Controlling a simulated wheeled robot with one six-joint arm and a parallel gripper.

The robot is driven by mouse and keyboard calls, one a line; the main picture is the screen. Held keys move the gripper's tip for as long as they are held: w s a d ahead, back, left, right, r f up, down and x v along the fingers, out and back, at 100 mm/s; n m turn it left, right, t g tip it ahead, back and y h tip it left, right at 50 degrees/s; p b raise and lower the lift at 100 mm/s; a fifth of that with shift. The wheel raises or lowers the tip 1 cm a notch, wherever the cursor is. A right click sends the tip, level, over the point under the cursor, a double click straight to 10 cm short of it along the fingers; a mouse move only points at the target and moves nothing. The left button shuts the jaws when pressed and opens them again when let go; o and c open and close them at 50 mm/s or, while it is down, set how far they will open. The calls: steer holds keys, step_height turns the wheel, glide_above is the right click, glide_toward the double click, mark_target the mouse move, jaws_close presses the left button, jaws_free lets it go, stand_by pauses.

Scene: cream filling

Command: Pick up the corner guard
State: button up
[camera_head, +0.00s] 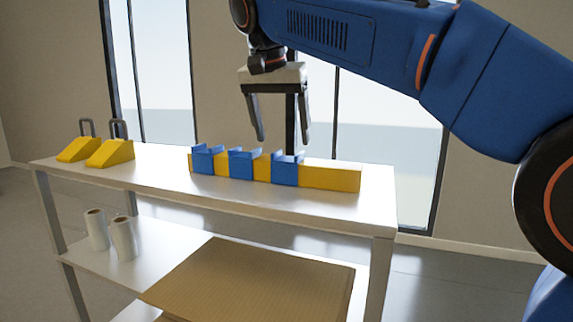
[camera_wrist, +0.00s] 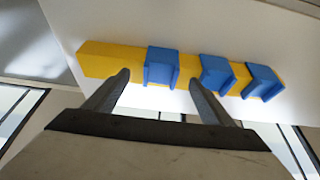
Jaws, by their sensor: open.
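Three blue corner guards sit in a row on a long yellow bar (camera_head: 335,178) on the upper shelf. In the head view they are the left guard (camera_head: 207,160), the middle guard (camera_head: 243,164) and the right guard (camera_head: 286,169). My gripper (camera_head: 283,145) is open and empty, fingers pointing down, above the right guard and apart from it. In the wrist view, one guard (camera_wrist: 161,67) shows between and just beyond my fingertips (camera_wrist: 160,78). The other two guards (camera_wrist: 216,75) (camera_wrist: 262,82) lie to its right on the yellow bar (camera_wrist: 110,62).
Two yellow wedges (camera_head: 110,153) with grey handles stand at the left of the metal shelf unit (camera_head: 350,205). The upper shelf between wedges and bar is clear.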

mark_target(286, 160)
steer(key=shift+x, duration=2.65)
steer(key=shift+w, duration=0.15)
steer(key=c, duration=1.2)
